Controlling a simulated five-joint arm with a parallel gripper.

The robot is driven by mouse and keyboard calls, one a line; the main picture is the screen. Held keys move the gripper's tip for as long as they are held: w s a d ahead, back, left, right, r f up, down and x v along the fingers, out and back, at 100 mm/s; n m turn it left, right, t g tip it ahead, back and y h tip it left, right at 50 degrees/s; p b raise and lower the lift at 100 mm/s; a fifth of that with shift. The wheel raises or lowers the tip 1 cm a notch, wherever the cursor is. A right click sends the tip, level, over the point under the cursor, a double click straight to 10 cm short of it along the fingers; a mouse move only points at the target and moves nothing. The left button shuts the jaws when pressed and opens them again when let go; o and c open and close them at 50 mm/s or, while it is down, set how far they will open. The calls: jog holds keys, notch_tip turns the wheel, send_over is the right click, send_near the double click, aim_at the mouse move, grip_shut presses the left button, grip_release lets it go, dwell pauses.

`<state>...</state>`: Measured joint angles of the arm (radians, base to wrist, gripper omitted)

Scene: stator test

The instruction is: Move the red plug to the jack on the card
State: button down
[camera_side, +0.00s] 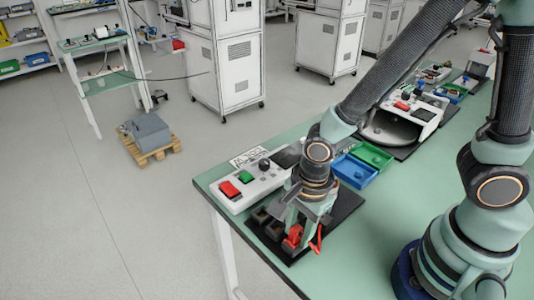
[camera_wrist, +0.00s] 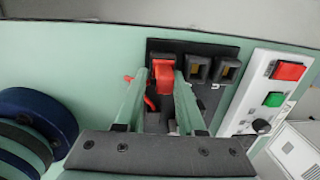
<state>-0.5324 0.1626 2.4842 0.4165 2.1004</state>
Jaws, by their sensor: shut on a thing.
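The red plug (camera_side: 293,236) is between the fingers of my gripper (camera_side: 297,224), low over the front corner of a black plate (camera_side: 345,207). In the wrist view the red plug (camera_wrist: 163,76) sits between my two green fingers (camera_wrist: 162,84), in line with two square black jacks, a middle one (camera_wrist: 197,69) and a right one (camera_wrist: 228,70). A red lead shows beside the plug. I cannot tell whether the plug is seated in a jack beneath it. A white card (camera_side: 250,157) with dark writing stands behind the control box; its text is too small to read surely.
The white control box (camera_side: 238,196) has a red switch (camera_side: 230,190), a green button (camera_side: 246,177) and a black knob (camera_side: 264,165). Blue (camera_side: 353,171) and green (camera_side: 372,155) bins stand right of the plate. The table's left edge is close.

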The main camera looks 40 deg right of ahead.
jog(key=shift+c, duration=2.2)
grip_release()
jog(key=shift+r, duration=0.15)
notch_tip(320, 180, up, 12)
jog(key=shift+s+d, duration=0.2)
jog(key=shift+s, duration=0.2)
jog(key=w+d+r+n+t, duration=0.2)
jog(key=d+r+n, duration=0.2)
jog(key=d+n, duration=0.3)
jog(key=w+d+r+n+t, duration=0.2)
jog(key=d+r+n, duration=0.2)
jog(key=d+n, duration=0.3)
jog(key=n, duration=0.4)
jog(key=shift+w+t+h, duration=0.3)
jog(key=shift+t, duration=0.1)
